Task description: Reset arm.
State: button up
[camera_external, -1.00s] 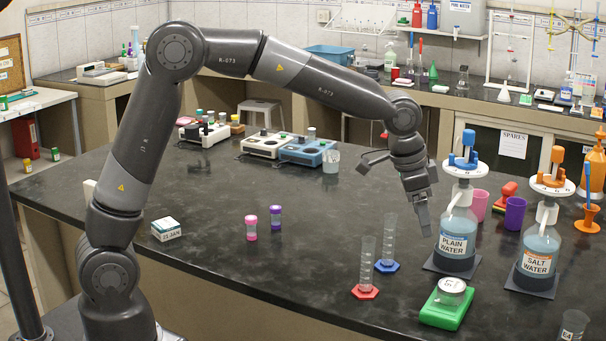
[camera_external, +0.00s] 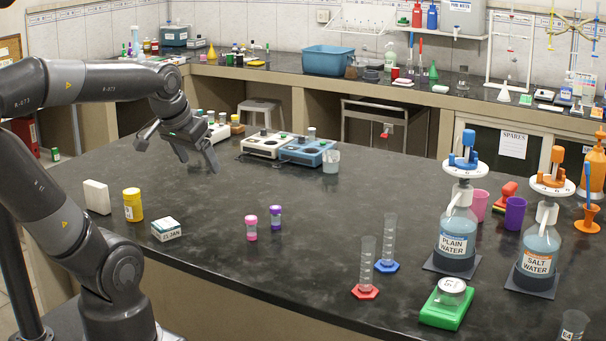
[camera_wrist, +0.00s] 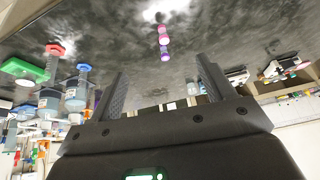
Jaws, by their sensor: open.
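My gripper (camera_external: 195,158) hangs above the black bench top (camera_external: 330,215) at the left, over its rear part, with the arm folded back toward my base. Its two fingers are apart and nothing is between them. In the wrist view my gripper (camera_wrist: 158,85) also shows spread, empty fingers. The wrist picture looks upside down, with the bench top (camera_wrist: 110,35) across the upper part. A pink vial and a purple vial (camera_wrist: 163,40) appear there beyond the fingers.
Pink (camera_external: 251,228) and purple (camera_external: 276,217) vials stand mid-bench. A yellow jar (camera_external: 133,205), a small labelled box (camera_external: 166,229) and a white block (camera_external: 97,197) stand at left. Cylinders (camera_external: 366,270), a green scale (camera_external: 445,310) and bottles (camera_external: 457,235) are right.

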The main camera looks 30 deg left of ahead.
jog(key=s+a, duration=0.1)
jog(key=s+a+f+n, duration=0.1)
jog(key=shift+s+f, duration=0.1)
jog(key=shift+s, duration=0.2)
